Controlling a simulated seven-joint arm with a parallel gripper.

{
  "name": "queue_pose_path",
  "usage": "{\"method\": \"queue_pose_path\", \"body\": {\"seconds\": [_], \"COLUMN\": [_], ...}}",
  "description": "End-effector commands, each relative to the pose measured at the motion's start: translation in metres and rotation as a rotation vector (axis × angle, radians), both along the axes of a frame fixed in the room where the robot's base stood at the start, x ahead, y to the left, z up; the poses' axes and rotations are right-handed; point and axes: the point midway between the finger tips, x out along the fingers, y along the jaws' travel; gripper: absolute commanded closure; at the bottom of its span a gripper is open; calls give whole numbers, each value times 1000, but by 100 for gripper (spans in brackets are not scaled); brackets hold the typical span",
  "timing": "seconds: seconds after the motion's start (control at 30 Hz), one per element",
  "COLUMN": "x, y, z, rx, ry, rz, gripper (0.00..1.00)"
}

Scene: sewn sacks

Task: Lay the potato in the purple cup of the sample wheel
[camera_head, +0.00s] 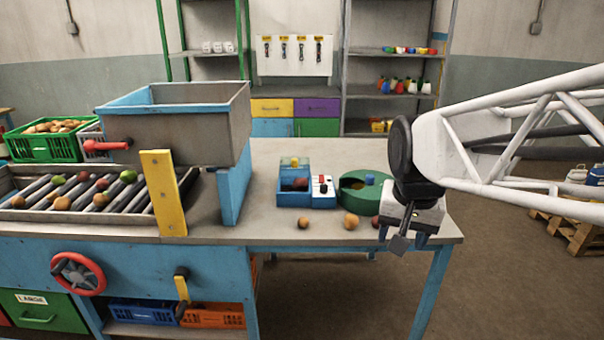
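A tan, potato-like round item (351,221) lies on the grey tabletop near its front edge.
A blue box (290,198) with a red-and-white switch unit (323,191) stands left of the wheel. A yellow upright board (163,193), a roller conveyor with produce and a grey hopper (185,128) fill the left. Bare tabletop lies behind the wheel.

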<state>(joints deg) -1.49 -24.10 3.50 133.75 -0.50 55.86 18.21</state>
Motion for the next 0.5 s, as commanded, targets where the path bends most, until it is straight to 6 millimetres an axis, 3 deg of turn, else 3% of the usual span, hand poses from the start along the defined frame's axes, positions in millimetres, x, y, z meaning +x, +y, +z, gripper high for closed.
{"method": "queue_pose_path", "body": {"seconds": [0.5], "x": [128], "y": [22], "z": [24], "rx": [50], "ry": [41], "rz": [-256], "gripper": [44]}}
